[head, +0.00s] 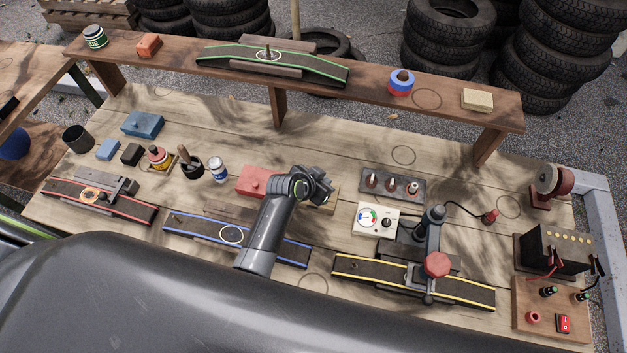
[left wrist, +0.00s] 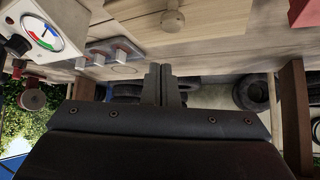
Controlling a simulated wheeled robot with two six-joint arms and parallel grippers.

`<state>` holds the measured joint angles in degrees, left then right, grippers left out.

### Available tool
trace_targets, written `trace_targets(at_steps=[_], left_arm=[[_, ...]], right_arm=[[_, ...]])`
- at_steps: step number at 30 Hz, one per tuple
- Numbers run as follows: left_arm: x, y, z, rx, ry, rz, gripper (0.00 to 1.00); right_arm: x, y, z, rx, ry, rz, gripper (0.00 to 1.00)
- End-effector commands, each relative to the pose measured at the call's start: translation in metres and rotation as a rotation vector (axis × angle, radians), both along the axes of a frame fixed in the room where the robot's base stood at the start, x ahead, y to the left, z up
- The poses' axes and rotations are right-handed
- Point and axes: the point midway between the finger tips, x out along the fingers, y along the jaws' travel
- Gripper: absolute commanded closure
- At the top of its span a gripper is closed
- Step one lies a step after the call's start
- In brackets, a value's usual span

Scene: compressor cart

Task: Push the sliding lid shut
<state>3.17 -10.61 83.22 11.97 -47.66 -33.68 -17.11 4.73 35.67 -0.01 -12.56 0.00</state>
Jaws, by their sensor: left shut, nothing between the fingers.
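In the left wrist view this pale wooden piece (left wrist: 205,24) carries a round knob (left wrist: 173,20), with the red box (left wrist: 304,12) at the top right corner. My left gripper (left wrist: 165,86) is shut and empty, its fingertips close to the wooden piece; contact cannot be told. My right gripper is not in view.
A gauge box (head: 376,219) and a grey switch panel (head: 392,186) stand right of my left gripper. A blue-edged strip (head: 205,231) lies in front. A raised shelf (head: 375,83) crosses the back. Bare bench shows behind the red box.

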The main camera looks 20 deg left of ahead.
Motion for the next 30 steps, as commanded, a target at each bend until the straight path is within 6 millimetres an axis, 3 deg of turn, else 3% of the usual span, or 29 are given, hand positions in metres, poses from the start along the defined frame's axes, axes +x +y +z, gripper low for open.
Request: trace_targets(at_steps=[18, 30], left_arm=[[-0.046, 0.023, 0.057, -0.001, -0.005, 0.0, 1.0], [-0.052, 0.025, 0.063, -0.001, -0.003, -0.001, 1.0]], right_arm=[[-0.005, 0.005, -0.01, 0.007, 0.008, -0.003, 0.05], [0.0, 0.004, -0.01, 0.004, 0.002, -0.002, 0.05]])
